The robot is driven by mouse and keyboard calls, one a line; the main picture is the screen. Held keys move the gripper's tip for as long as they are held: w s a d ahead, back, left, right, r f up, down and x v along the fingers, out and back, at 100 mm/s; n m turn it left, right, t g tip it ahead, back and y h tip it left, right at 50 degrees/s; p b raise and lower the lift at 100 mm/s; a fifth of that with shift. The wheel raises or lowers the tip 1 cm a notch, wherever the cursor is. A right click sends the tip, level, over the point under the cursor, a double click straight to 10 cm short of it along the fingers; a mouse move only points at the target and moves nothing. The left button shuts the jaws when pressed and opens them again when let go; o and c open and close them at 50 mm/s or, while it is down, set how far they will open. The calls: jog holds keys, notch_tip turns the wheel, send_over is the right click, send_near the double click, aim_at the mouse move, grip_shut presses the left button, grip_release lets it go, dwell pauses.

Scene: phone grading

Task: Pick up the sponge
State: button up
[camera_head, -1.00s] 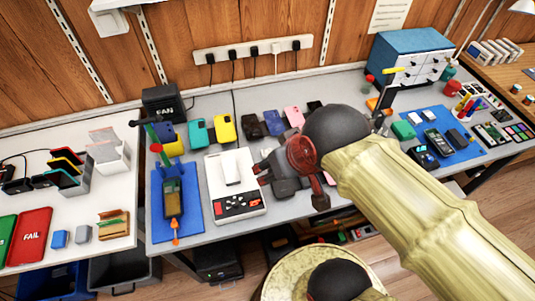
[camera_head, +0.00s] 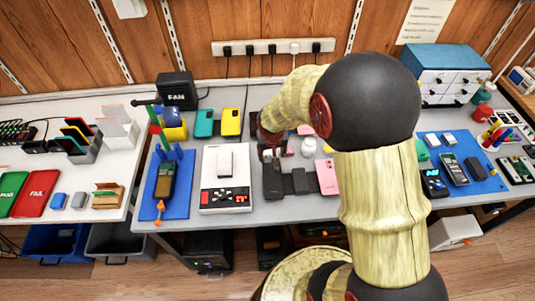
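I cannot make out for certain which thing is the sponge. Small blocks that could be it are a blue block (camera_head: 59,200) and a grey block (camera_head: 79,201) on the white left table, and a green block (camera_head: 421,150), partly hidden by my arm, by the right blue mat. My gripper (camera_head: 270,154) hangs over the middle of the grey workbench, near dark phones. It is small and dark there, and its fingers are not clear. It is well away from all three blocks.
A blue drawer cabinet (camera_head: 447,57) stands at the back right. My arm hides the bench's right middle.

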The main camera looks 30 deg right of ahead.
aim_at(267, 152)
jog(key=shift+m+t, duration=0.4)
jog(key=shift+m, duration=0.1)
jog(key=shift+w+d+f+b, duration=0.25)
jog(key=shift+w+f+b, duration=0.6)
jog(key=shift+w+f, duration=0.6)
jog(key=shift+w+d+f+b, duration=0.2)
jog(key=shift+w+f+b, duration=0.65)
jog(key=shift+w+f, duration=0.55)
jog(key=shift+r, duration=0.1)
jog(key=c, duration=0.4)
jog(key=shift+c, duration=0.9)
